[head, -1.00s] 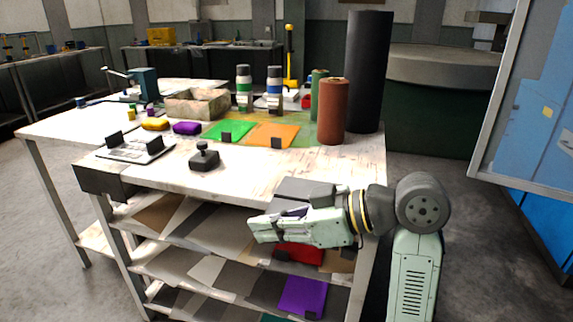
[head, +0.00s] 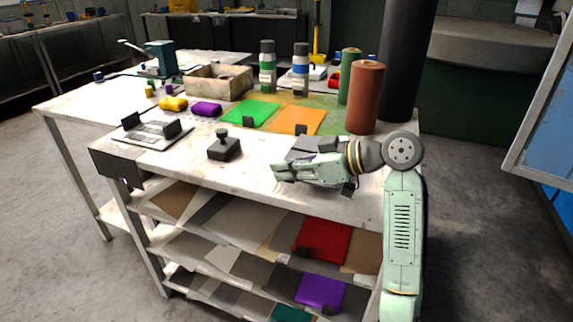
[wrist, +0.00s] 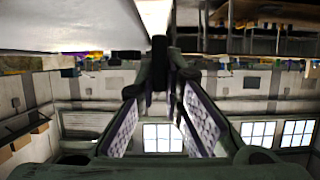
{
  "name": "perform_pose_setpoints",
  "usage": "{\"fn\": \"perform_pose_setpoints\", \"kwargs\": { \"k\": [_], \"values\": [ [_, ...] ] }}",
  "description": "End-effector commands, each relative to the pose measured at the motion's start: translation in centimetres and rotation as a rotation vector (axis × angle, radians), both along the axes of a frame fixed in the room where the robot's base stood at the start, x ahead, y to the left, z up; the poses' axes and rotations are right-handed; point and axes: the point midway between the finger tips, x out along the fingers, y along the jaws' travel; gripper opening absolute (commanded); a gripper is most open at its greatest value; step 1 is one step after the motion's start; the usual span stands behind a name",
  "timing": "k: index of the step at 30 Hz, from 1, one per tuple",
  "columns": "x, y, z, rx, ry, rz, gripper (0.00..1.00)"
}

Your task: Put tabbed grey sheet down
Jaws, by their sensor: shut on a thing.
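A dark grey sheet (head: 298,147) shows just behind my gripper (head: 277,172) in the head view, over the front right of the white bench top (head: 255,180). My gripper lies sideways with its fingers pointing left and hides part of the sheet. In the wrist view, the fingers (wrist: 158,85) close in on a dark upright piece, which looks like the sheet's tab (wrist: 158,60). I cannot tell whether the sheet touches the bench top.
A green sheet (head: 250,112) and an orange sheet (head: 297,119), both tabbed, lie behind. A black knobbed block (head: 224,149) stands to the left, with bare bench between. Brown (head: 365,95) and green rolls (head: 348,70) stand at the back right. Shelves below hold red (head: 323,240) and purple sheets (head: 321,290).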

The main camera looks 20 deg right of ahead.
Motion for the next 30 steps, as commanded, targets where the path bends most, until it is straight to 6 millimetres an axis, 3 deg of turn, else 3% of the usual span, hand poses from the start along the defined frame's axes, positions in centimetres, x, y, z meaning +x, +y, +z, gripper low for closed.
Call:
{"fn": "perform_pose_setpoints", "kwargs": {
  "k": [3, 8, 18, 28, 29, 30],
  "values": [
    [2.3, -0.5, 0.1, -0.001, 0.001, 0.001, 0.0],
    [3.7, -0.8, -0.3, -0.001, -0.001, 0.0, 0.0],
    [3.8, -0.9, -3.7, 0.002, 0.001, -0.002, 0.0],
    [3.8, -0.8, -4.3, 0.0, -0.001, 0.0, 0.0],
    [3.8, -0.8, -4.3, 0.0, 0.0, 0.0, 0.09],
    [3.8, -0.9, -4.2, 0.0, 0.0, 0.0, 0.12]
  ]
}}
